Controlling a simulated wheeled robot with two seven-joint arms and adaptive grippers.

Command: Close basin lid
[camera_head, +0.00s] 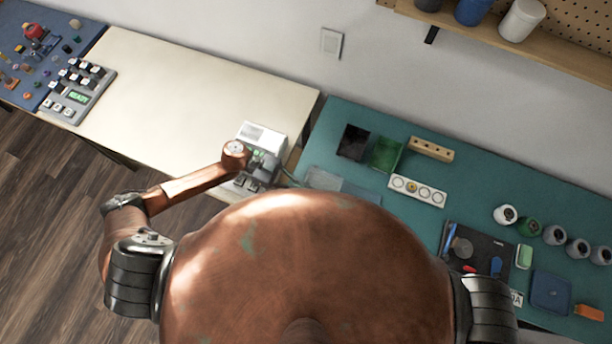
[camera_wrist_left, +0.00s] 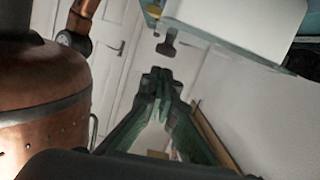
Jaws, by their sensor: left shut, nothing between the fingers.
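A white box-like unit (camera_head: 262,137), which looks like the basin, stands at the right end of the cream table. A pale panel forms its top; I cannot tell whether this is the lid or how far it is open. My left gripper (camera_head: 262,168) is at the near side of the unit, partly hidden by my wrist. In the left wrist view, my left gripper (camera_wrist_left: 160,78) is shut and empty, with its fingertips together. A large white block (camera_wrist_left: 240,28), perhaps the same unit, shows beyond and right of the fingertips. My right gripper is out of view.
The cream table (camera_head: 170,90) is mostly bare, with a keypad panel (camera_head: 78,90) at its left. A teal bench (camera_head: 480,180) to the right holds a dark bin (camera_head: 353,142), a green bin (camera_head: 385,154), a white holder (camera_head: 418,190) and several small jars.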

